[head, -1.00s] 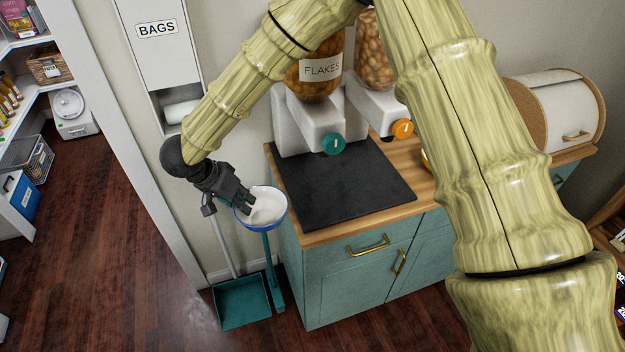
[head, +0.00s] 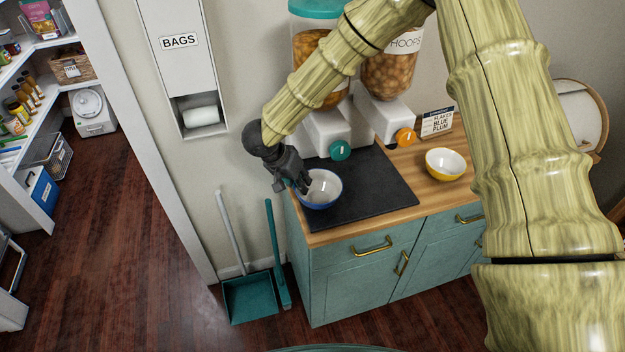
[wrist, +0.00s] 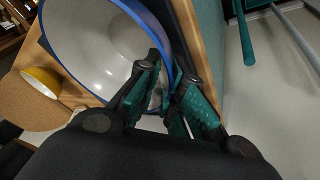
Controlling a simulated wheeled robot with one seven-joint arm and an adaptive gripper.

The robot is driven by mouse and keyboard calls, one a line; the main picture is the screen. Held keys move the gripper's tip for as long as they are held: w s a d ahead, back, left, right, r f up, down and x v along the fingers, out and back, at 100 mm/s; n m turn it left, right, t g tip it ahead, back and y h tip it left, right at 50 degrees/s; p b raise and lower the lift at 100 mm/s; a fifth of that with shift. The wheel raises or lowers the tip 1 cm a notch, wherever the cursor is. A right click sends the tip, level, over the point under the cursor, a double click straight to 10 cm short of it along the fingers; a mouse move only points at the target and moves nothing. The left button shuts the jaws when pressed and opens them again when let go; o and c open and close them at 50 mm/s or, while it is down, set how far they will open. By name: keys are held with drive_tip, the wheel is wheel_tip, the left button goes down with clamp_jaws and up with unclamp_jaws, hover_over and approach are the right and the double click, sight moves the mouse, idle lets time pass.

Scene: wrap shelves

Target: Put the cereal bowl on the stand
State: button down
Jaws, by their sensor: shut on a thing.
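The cereal bowl (head: 322,190) is white inside with a blue rim and outside, and looks empty. My gripper (head: 303,185) is shut on its left rim in the head view. The bowl appears over the front left of the black mat (head: 375,195); I cannot tell if it touches the mat. In the wrist view the bowl (wrist: 100,45) fills the upper left, with the gripper fingers (wrist: 166,88) pinching its wall. I cannot tell for sure which thing is the stand; a teal rounded edge (head: 340,349) shows at the bottom of the head view.
Two cereal dispensers with a teal knob (head: 340,150) and an orange knob (head: 405,137) stand behind the mat. A yellow bowl (head: 445,164) and a small sign (head: 437,122) are on the wooden counter. A dustpan (head: 250,297) and brush are on the floor left of the cabinet.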

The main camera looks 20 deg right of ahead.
sight(313, 182)
drive_tip(key=shift+w+d, duration=0.2)
drive_tip(key=shift+d, duration=0.15)
drive_tip(key=d, duration=0.1)
drive_tip(key=d+p, duration=0.1)
drive_tip(key=w+d, duration=0.1)
drive_tip(key=shift+f+p, duration=0.3)
drive_tip(key=shift+p, duration=0.05)
drive_tip(key=shift+s+f, duration=0.15)
drive_tip(key=shift+f, duration=0.2)
drive_tip(key=shift+a+f, duration=0.15)
drive_tip(key=shift+f, duration=0.15)
drive_tip(key=c, duration=1.5)
unclamp_jaws()
drive_tip(key=shift+f, duration=0.1)
drive_tip(key=shift+c, duration=0.2)
